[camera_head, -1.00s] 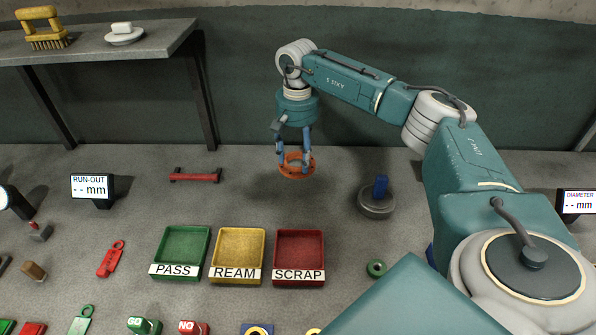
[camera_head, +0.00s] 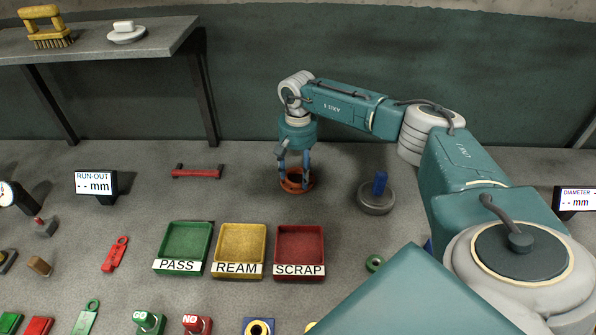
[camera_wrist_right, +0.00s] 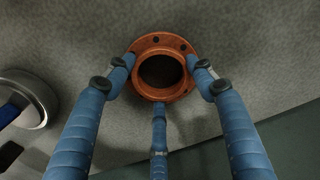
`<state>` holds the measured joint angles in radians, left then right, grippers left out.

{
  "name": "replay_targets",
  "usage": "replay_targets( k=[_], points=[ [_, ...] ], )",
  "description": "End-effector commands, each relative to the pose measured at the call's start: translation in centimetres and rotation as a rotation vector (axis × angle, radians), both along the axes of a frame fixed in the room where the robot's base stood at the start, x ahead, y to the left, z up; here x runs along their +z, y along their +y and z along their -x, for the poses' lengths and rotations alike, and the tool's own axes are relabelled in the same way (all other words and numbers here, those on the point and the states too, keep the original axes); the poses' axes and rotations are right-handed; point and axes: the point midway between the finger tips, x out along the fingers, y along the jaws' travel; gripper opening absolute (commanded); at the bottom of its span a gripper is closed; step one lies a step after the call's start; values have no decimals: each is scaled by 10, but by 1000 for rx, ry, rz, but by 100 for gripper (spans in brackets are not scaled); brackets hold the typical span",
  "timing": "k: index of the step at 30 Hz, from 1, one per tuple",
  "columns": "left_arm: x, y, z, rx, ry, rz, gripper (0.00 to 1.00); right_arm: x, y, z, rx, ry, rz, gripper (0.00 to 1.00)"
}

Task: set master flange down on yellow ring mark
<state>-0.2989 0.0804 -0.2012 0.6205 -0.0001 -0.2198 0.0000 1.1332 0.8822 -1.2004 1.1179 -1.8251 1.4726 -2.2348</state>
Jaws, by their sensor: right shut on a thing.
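An orange-brown round flange (camera_head: 298,189) with a wide centre hole and small bolt holes is at the back middle of the bench. My right gripper (camera_head: 295,176) points down with its fingers closed around it. In the right wrist view the same flange (camera_wrist_right: 160,42) sits between the three blue fingers, which touch its rim. The flange is low over the grey bench; I cannot tell whether it touches. No yellow ring mark shows around or under it. A blue tile with a yellow ring (camera_head: 259,326) is cut off at the front edge. My left gripper is not in view.
Green PASS (camera_head: 184,272), yellow REAM (camera_head: 239,275) and red SCRAP (camera_head: 299,277) trays stand in front of the flange. A grey disc with a blue grip (camera_head: 376,205) stands to its right, a red bar (camera_head: 197,172) to its left. Bare bench surrounds the flange.

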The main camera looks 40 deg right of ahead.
Motion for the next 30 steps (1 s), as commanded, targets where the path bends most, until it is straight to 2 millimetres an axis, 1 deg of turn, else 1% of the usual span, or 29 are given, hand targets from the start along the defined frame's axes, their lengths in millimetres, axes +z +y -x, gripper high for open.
replay_targets(
  k=[1,3,4,11,14,16,20,27,30],
  points=[
    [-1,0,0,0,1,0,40,-1,0,0,0,0,0,58],
    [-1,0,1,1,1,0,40,-1,0,0,0,0,0,72],
    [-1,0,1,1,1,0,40,-1,0,0,0,0,0,73],
    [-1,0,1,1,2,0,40,-1,0,0,0,1,-1,73],
    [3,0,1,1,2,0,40,4,0,0,0,0,0,73],
    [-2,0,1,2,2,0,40,7,0,-1,0,-1,0,73],
    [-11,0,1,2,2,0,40,28,0,-1,0,-4,0,73],
    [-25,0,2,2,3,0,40,81,0,-1,0,-5,0,73],
    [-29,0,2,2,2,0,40,98,0,-1,0,-4,0,73]
  ],
)
